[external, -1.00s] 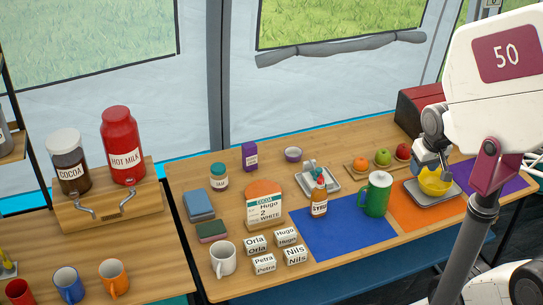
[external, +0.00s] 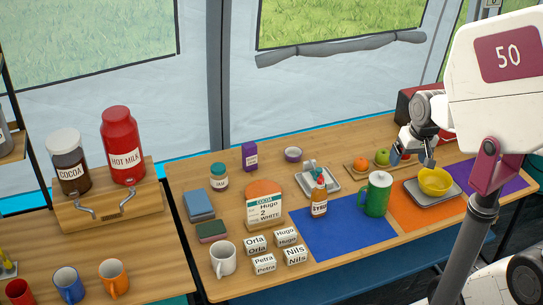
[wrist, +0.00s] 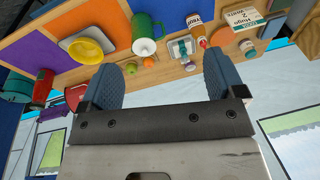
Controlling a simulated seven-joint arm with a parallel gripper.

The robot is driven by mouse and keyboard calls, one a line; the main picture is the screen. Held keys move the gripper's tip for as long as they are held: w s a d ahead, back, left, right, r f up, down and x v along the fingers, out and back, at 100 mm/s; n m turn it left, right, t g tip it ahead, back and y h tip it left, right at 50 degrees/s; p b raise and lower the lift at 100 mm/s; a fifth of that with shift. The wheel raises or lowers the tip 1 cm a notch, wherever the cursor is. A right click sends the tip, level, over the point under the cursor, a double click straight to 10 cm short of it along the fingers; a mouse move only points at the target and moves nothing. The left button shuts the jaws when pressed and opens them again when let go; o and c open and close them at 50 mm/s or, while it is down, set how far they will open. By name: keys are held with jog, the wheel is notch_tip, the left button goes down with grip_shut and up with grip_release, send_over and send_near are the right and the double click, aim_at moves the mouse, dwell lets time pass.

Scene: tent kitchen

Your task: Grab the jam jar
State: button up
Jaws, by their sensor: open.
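A small jar with a teal lid (external: 219,177) stands upright at the back left of the long table; its label is too small to read, and I take it for the jam jar. In the wrist view, a small pale jar-like shape (wrist: 247,47) near the right table edge may be the same jar. My gripper (external: 414,160) is open and empty above the back right of the table, far to the right of the jar. Its two blue-grey fingers are spread wide in the wrist view (wrist: 163,80).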

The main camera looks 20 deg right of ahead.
jog(key=w+a+m+g+y, duration=0.1)
jog(key=w+a+m+y, duration=0.1)
jog(key=w+a, duration=0.35)
jog(key=w+a+m+y, duration=0.2)
jog(key=w+a, duration=0.1)
jog(key=w, duration=0.6)
jog(key=m+y, duration=0.8)
jog(key=m, duration=0.6)
send_over(224, 175)
jog(key=w+d, duration=0.2)
jog(key=d, duration=0.3)
notch_tip(224, 175, down, 24)
jog(key=f, duration=0.1)
jog(key=shift+r, duration=0.25)
jog(key=shift+f, duration=0.15)
jog(key=shift+f, duration=2.8)
